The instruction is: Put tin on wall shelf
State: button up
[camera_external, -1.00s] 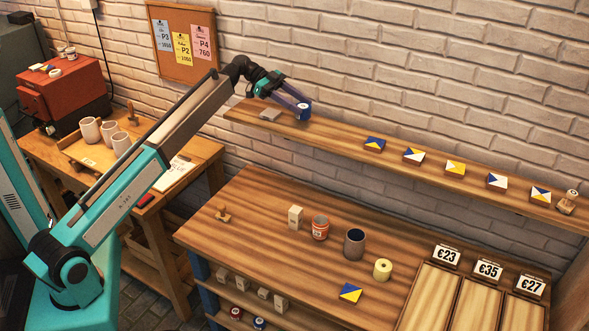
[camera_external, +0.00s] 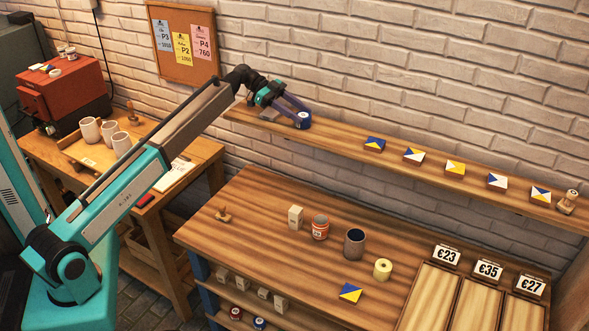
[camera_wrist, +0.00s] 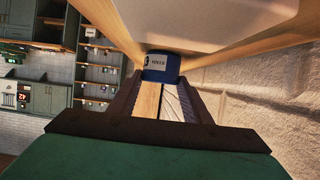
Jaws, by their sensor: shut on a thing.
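A small blue tin (camera_external: 304,121) with a white label is at the left part of the wall shelf (camera_external: 335,140). My gripper (camera_external: 298,110) is shut on it. The tin is at the shelf's surface; I cannot tell whether its base touches the wood. In the wrist view the tin (camera_wrist: 161,68) sits between the two dark fingertips, its label facing up in the picture.
Several blue, yellow and white tiles, such as one blue tile (camera_external: 375,144), lie farther right along the shelf. The brick wall runs close behind the shelf.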

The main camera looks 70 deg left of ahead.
jog(key=shift+f, duration=0.2)
jog(key=o, duration=1.1)
jog(key=shift+o, duration=0.2)
jog(key=shift+r, duration=0.2)
jog(key=b+v, duration=0.4)
jog(key=v, duration=0.7)
jog(key=shift+s+a+r, duration=0.25)
jog(key=shift+s+a, duration=0.05)
jog(key=shift+s, duration=0.05)
